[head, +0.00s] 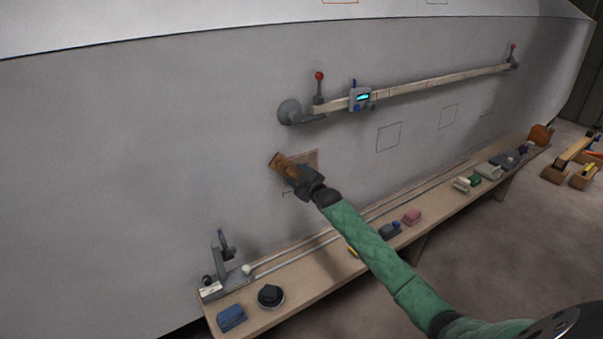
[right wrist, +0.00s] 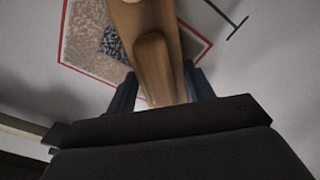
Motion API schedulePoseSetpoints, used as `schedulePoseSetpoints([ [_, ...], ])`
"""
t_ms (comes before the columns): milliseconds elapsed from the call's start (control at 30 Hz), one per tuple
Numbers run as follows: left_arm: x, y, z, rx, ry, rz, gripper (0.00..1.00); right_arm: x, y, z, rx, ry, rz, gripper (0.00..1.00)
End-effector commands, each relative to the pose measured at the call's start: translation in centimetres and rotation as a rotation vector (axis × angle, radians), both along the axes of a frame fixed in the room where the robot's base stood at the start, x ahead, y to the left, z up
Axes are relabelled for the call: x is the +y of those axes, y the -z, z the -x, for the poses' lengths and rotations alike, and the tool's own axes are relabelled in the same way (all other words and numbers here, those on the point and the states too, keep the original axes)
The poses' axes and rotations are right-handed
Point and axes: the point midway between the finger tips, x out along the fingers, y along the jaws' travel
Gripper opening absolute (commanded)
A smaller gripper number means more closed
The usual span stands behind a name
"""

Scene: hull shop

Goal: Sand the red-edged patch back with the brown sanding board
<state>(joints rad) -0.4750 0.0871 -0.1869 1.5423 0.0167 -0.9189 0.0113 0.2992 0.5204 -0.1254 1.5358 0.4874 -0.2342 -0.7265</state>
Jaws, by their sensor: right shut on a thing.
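The brown sanding board (head: 281,164) is held by my right gripper (head: 303,182) against or very near the hull wall. In the right wrist view, my right gripper (right wrist: 162,92) is shut on the board's wooden handle (right wrist: 153,68). The red-edged patch (head: 311,156) is partly hidden behind the board and gripper. In the right wrist view the patch (right wrist: 84,52) shows a mottled brown surface, a red outline and a dark speckled spot beside the board. I cannot tell whether the board touches the patch. My left gripper does not show.
A wooden batten (head: 440,83) with a digital gauge (head: 360,98) is fixed on the hull above right. A long bench (head: 300,284) below holds a blue block (head: 231,318), a black puck (head: 270,296) and several other tools.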

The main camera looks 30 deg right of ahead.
Motion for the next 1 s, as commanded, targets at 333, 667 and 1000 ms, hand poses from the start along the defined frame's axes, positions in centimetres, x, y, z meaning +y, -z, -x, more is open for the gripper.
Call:
schedulePoseSetpoints([
  [333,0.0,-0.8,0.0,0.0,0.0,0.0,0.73,1.3,-0.3,0.1,-0.001,-0.001,-0.001,0.32],
  [667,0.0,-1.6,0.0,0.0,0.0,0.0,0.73,3.1,-0.3,0.3,-0.001,0.0,0.0,0.32],
  [1000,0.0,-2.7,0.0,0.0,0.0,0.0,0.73,3.1,-2.0,0.3,-0.001,0.0,0.001,0.32],
])
